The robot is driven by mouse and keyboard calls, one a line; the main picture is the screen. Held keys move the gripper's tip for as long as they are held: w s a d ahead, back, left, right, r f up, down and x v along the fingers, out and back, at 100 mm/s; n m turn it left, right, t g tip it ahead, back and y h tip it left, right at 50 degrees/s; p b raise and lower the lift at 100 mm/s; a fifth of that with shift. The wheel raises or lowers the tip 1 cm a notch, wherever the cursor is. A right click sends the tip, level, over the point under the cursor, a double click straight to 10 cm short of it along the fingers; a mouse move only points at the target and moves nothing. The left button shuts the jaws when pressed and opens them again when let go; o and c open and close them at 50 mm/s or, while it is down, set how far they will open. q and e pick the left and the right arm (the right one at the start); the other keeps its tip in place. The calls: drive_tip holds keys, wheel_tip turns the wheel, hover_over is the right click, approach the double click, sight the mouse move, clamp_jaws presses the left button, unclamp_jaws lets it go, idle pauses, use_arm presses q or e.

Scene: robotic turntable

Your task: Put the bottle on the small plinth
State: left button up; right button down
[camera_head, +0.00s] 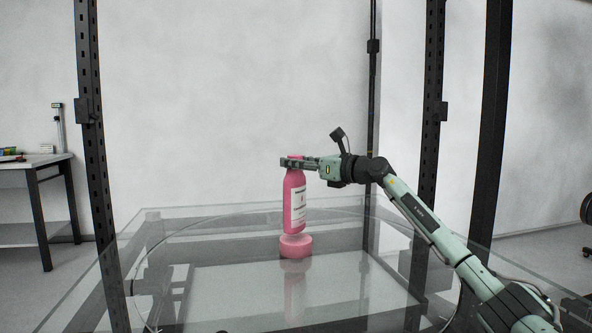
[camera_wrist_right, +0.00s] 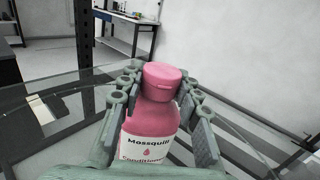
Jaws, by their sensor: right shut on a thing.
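The pink bottle (camera_head: 297,200) with a white label is nearly upright, leaning slightly, above the middle of the glass turntable. My right gripper (camera_head: 291,163) comes in from the right and is shut on it near the top, just below the cap. In the right wrist view the bottle (camera_wrist_right: 150,122) sits between the two fingers of the right gripper (camera_wrist_right: 160,97), its label facing the camera. The small pink round plinth (camera_head: 296,251) is directly under the bottle's base; I cannot tell whether they touch. The plinth is hidden in the wrist view. My left gripper is not in view.
The glass turntable top (camera_head: 215,265) is otherwise clear around the plinth. Dark perforated posts (camera_head: 96,150) stand at its left and right. A side table (camera_head: 35,165) with small items stands at the far left.

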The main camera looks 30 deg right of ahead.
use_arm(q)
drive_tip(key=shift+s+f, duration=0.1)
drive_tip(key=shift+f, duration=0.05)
use_arm(e)
drive_tip(key=shift+f, duration=1.05)
drive_tip(key=c, duration=1.5)
unclamp_jaws()
drive_tip(key=shift+f, duration=0.1)
drive_tip(key=shift+c, duration=0.2)
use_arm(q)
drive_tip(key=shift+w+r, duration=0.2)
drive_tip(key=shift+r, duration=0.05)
use_arm(e)
drive_tip(key=o, duration=0.5)
